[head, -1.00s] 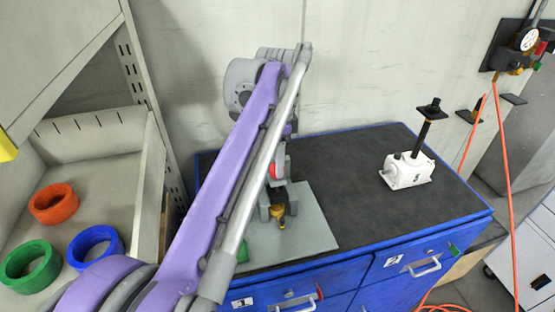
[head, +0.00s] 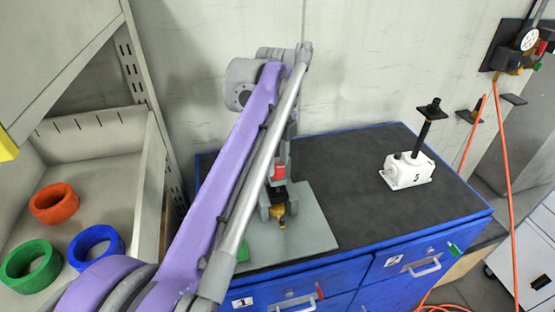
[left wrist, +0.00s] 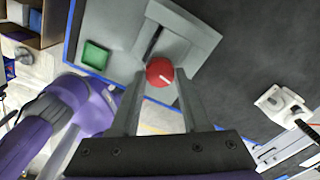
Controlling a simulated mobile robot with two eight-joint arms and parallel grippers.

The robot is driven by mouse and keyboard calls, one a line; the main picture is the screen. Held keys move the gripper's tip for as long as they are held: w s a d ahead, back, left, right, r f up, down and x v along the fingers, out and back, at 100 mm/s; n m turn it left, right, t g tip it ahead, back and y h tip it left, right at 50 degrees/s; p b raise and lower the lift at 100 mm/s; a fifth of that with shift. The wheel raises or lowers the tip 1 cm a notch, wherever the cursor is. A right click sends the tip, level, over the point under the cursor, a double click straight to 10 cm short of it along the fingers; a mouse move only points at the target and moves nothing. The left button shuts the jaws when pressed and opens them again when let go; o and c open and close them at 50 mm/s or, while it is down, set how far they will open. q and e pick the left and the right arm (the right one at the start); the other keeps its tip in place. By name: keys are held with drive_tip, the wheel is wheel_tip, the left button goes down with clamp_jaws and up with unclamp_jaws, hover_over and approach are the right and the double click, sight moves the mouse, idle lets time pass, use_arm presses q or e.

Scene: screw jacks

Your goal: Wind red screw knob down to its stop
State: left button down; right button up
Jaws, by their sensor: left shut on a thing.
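The red screw knob (left wrist: 160,72), a round cap with a pale line on top, sits between my left fingertips in the left wrist view. My left gripper (left wrist: 160,88) is shut on it from above. In the head view my left gripper (head: 278,210) is low over the grey base plate (head: 315,225), with a brass part (head: 278,220) below the fingers. My purple arm and the fingers hide most of the jack there, so the gap under the knob cannot be read. My right gripper is not in view.
A white jack (head: 408,170) marked 5, with a black screw, stands on the dark bench top (head: 350,165) at right. A green tray (left wrist: 95,55) lies near the bench edge. Coloured rings (head: 95,245) lie in a bin at left. An orange hose (head: 508,190) hangs at right.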

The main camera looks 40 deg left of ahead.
use_arm(q)
drive_tip(key=m, duration=0.4)
drive_tip(key=shift+r+m, duration=0.1)
drive_tip(key=shift+m, duration=2.7)
drive_tip(key=shift+c, duration=1.9)
unclamp_jaws()
wheel_tip(320, 180, up, 11)
